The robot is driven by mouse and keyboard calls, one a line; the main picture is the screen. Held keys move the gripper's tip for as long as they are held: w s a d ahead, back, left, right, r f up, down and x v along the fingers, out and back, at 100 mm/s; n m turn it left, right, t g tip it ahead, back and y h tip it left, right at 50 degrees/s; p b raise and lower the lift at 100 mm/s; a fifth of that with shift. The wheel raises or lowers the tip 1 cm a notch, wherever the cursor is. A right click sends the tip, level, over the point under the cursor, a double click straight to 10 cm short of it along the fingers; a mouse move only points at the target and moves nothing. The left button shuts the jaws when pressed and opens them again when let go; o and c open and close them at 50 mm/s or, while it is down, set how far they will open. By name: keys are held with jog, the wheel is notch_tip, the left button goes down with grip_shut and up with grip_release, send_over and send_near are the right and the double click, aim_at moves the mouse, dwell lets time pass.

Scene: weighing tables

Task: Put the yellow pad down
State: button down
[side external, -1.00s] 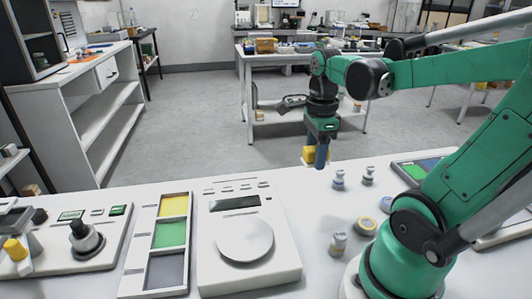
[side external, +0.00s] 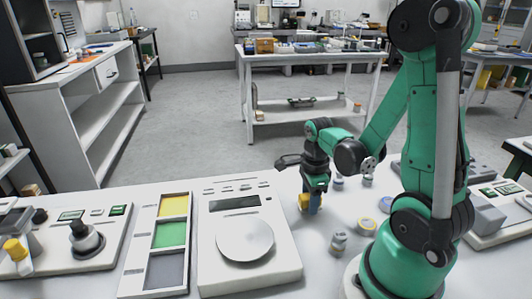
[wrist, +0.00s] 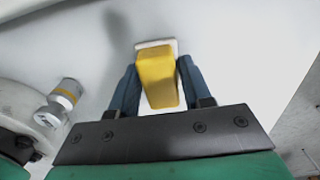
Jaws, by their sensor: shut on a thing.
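The yellow pad (side external: 304,201) is a small yellow block with a pale base. My gripper (side external: 311,208) is shut on it, low over the white table just right of the weighing scale (side external: 285,262). In the wrist view the pad (wrist: 158,80) sits between the two blue fingers of my gripper (wrist: 158,88), with its pale edge showing beyond them. I cannot tell whether the pad touches the table.
A tray (side external: 153,254) with yellow, green and grey compartments lies left of the scale. Clear table lies around the gripper.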

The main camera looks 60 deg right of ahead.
jog(key=shift+f, duration=0.55)
jog(key=shift+c, duration=1.9)
grip_release()
jog(key=shift+r, duration=0.15)
notch_tip(320, 180, up, 12)
jog(key=shift+f, duration=0.25)
jog(key=w+a+r+n+t, duration=0.1)
jog(key=w+a+n+t, duration=0.2)
jog(key=n, duration=1)
jog(key=w+a+n+t, duration=0.3)
jog(key=a+n, duration=0.6)
jog(key=n, duration=0.5)
jog(key=shift+w+a+r+t, duration=0.15)
jog(key=shift+a+r+t, duration=0.1)
jog(key=shift+r+t, duration=0.25)
jog(key=shift+f, duration=0.1)
